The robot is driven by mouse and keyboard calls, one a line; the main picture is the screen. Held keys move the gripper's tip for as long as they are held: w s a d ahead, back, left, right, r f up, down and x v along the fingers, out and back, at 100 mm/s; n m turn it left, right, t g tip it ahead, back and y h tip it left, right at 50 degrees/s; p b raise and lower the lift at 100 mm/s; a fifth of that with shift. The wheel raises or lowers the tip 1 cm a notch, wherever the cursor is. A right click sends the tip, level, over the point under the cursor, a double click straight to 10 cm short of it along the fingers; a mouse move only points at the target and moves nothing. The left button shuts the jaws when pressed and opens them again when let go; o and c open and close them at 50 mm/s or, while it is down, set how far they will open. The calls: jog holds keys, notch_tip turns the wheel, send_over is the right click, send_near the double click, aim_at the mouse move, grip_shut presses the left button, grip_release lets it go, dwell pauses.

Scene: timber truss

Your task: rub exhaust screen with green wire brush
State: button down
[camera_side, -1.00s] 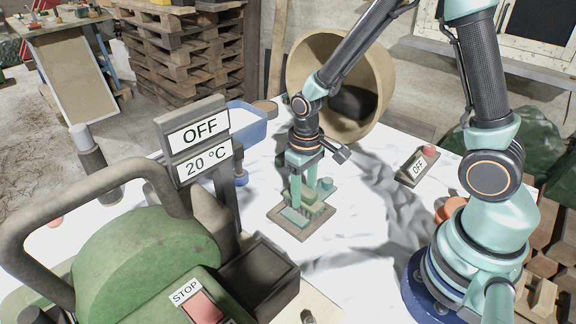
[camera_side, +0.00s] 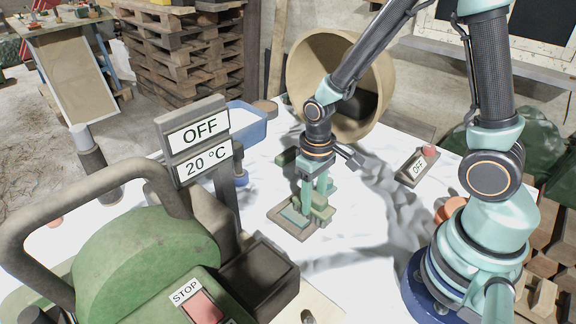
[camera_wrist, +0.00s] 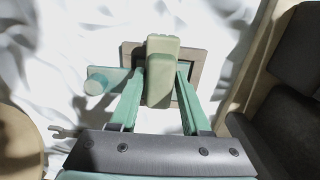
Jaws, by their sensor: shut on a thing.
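My gripper (camera_side: 312,202) points down and is shut on the green wire brush (camera_side: 322,210), a pale olive-green block. The wrist view shows the brush (camera_wrist: 161,75) between the two teal fingers of my gripper (camera_wrist: 160,80). The exhaust screen (camera_side: 290,221), a flat square frame with a teal inner panel, lies on the white cloth directly under the brush. In the wrist view the screen's frame (camera_wrist: 197,60) shows behind the brush. The brush's underside is hidden, so I cannot tell whether it touches the screen.
A green machine (camera_side: 145,250) with an OFF and 20 °C display (camera_side: 198,135) stands at left, with a dark open box (camera_side: 258,278) beside it. A blue bin (camera_side: 248,125) and a large tan drum (camera_side: 378,65) stand behind. A small OFF switch (camera_side: 417,167) lies at right on clear cloth.

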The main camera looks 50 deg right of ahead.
jog(key=shift+w, duration=0.7)
jog(key=shift+w+f, duration=0.1)
jog(key=shift+w, duration=0.65)
jog(key=shift+s, duration=0.85)
jog(key=shift+s+f, duration=0.1)
jog(key=shift+s, duration=0.75)
jog(key=shift+w+r, duration=0.1)
jog(key=shift+r, duration=3)
jog(key=shift+d, duration=0.15)
